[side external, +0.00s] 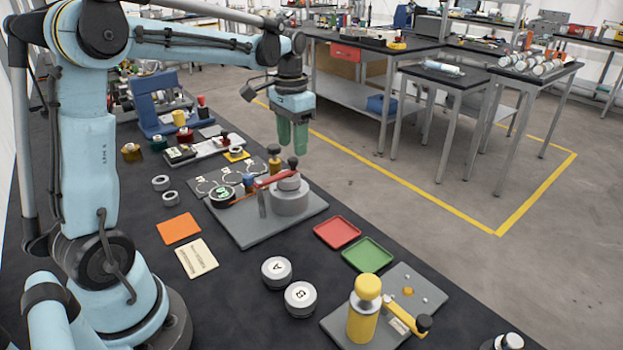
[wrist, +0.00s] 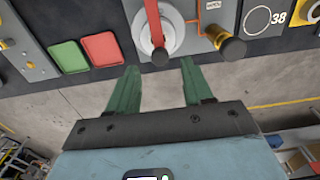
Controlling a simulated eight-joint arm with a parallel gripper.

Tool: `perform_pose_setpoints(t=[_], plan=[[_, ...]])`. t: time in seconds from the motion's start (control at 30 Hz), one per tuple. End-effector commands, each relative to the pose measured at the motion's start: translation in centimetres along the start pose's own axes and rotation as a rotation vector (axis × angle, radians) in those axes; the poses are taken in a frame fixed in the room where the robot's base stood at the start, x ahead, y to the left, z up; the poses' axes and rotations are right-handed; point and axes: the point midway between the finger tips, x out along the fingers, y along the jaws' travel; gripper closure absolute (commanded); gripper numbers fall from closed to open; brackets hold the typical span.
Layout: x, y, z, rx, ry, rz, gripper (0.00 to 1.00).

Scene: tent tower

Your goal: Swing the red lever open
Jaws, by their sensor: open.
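The red lever (side external: 270,181) lies across a round grey hub (side external: 290,198) on a grey base plate (side external: 240,232). In the wrist view the red lever (wrist: 154,22) runs up the picture from a dark knob (wrist: 160,57) over the pale hub (wrist: 170,35). My gripper (side external: 293,150) has green fingers pointing down and shows just above the knob in the side view. In the wrist view my gripper (wrist: 160,67) is open and empty, with the knob near the gap between its fingertips. I cannot tell the exact height between them.
A brass-coloured post with a dark top (side external: 274,158) stands close behind the lever. Red (side external: 337,232) and green (side external: 367,254) trays lie to the right. A yellow-knobbed fixture (side external: 365,310) and two lettered cylinders (side external: 276,272) stand nearer the camera.

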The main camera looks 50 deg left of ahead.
Motion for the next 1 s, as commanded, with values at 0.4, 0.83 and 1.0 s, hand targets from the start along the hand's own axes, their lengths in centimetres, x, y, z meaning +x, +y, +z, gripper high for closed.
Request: perform_pose_setpoints(t=[0.4, 0.83, 1.0], plan=[[3.4, 0.0, 0.0, 0.0, 0.0, 0.0, 0.5], [3.5, 0.0, 0.0, 0.0, 0.0, 0.0, 0.76], [3.5, 0.0, 0.0, 0.0, 0.0, 0.0, 1.0]])
